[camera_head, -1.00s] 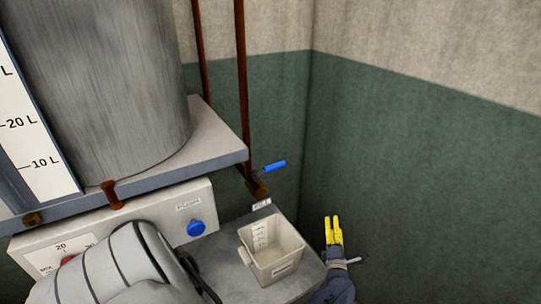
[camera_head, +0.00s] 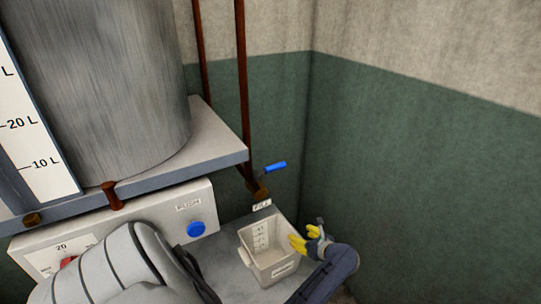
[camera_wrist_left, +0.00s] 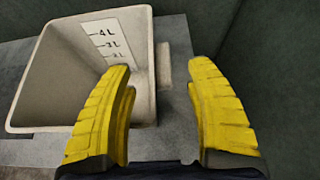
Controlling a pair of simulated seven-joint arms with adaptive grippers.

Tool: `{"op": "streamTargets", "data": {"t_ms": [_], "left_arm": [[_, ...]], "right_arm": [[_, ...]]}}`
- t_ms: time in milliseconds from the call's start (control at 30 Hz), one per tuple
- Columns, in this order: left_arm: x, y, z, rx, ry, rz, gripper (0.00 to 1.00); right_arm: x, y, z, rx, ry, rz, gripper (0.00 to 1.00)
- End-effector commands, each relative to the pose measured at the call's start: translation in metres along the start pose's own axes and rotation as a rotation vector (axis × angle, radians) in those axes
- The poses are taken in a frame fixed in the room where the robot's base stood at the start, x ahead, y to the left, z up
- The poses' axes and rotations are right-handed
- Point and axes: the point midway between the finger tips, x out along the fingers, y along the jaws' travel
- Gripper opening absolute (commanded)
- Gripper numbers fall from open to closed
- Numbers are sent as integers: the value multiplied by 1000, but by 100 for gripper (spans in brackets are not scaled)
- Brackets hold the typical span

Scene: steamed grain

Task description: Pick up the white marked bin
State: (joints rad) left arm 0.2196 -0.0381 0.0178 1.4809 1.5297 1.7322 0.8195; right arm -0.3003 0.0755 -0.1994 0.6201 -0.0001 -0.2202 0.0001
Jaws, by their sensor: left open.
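The white marked bin (camera_head: 272,272) stands upright on a grey ledge, open at the top, with a litre scale on its inside wall. In the left wrist view the bin (camera_wrist_left: 60,80) fills the left side, with its scale reading up to 4 L. My left gripper (camera_head: 301,237) has yellow fingers and is at the bin's right side, near the rim. In the left wrist view its open fingers (camera_wrist_left: 160,68) lie on either side of a small tab on the bin's right wall. Contact cannot be told. My right gripper is not in view.
A large metal tank (camera_head: 105,85) stands on a shelf (camera_head: 215,148) at the left. Below it is a panel with a blue push button (camera_head: 196,229). A blue-handled valve (camera_head: 272,168) on a rusty pipe is above the bin. Green walls close off the back and right.

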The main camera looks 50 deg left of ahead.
Motion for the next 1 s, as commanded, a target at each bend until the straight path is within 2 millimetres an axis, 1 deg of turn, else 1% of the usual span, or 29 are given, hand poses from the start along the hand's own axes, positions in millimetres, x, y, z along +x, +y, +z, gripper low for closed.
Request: {"op": "streamTargets", "data": {"t_ms": [33, 100, 300, 467, 700, 733, 1000], "left_arm": [[9, 0, 2, 2, -5, 1, 55], [19, 0, 2, 3, -4, 1, 55], [42, 0, 2, 3, -5, 0, 55], [50, 0, 1, 3, -3, 0, 55], [51, 0, 1, 2, -3, 0, 55], [51, 0, 1, 3, -3, 0, 57], [50, 0, 1, 3, -3, 0, 26]], "right_arm": [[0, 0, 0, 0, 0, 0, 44], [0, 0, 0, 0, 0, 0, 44], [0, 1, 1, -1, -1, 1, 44], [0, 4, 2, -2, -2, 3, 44], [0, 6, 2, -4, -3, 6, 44], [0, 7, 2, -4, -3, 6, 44], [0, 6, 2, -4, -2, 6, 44]]}}
